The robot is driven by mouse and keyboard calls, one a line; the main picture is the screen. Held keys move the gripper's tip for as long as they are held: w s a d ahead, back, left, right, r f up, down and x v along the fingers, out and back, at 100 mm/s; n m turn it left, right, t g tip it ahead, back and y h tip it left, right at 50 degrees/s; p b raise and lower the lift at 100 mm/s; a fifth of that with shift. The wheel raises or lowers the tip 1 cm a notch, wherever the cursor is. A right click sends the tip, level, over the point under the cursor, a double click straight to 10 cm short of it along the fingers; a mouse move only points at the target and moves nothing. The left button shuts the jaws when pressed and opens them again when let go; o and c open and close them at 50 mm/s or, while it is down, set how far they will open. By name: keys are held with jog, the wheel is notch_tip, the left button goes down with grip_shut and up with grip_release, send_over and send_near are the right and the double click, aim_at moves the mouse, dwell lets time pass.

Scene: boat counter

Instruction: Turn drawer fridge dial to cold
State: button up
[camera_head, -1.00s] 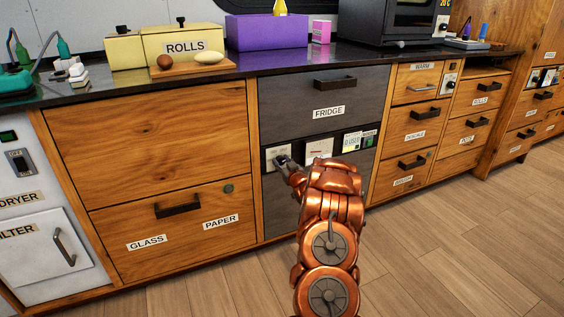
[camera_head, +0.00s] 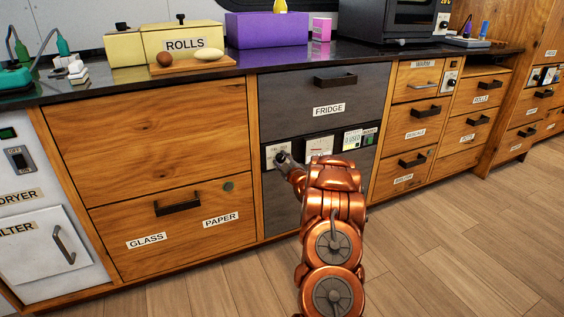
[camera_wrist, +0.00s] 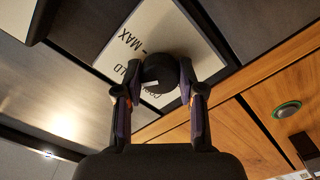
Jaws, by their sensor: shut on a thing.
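The drawer fridge (camera_head: 318,97) is a grey two-drawer unit with a FRIDGE label and a control strip between its drawers. Its dial (camera_wrist: 160,73) is a round black knob with a white mark, on a pale plate (camera_wrist: 128,32) with partly hidden lettering, "MAX" and part of "COLD". In the head view the dial plate (camera_head: 271,150) is at the strip's left end, partly covered by my gripper (camera_head: 283,159). In the wrist view my gripper (camera_wrist: 160,92) is shut on the dial, one finger on each side.
A black handle (camera_head: 335,80) sticks out above the strip. Floor (camera_head: 430,250) to the right is clear.

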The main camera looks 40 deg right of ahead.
dwell(0.3)
jog(key=o, duration=1.1)
jog(key=shift+o, duration=0.2)
jog(key=shift+s, duration=0.1)
jog(key=v, duration=1.2)
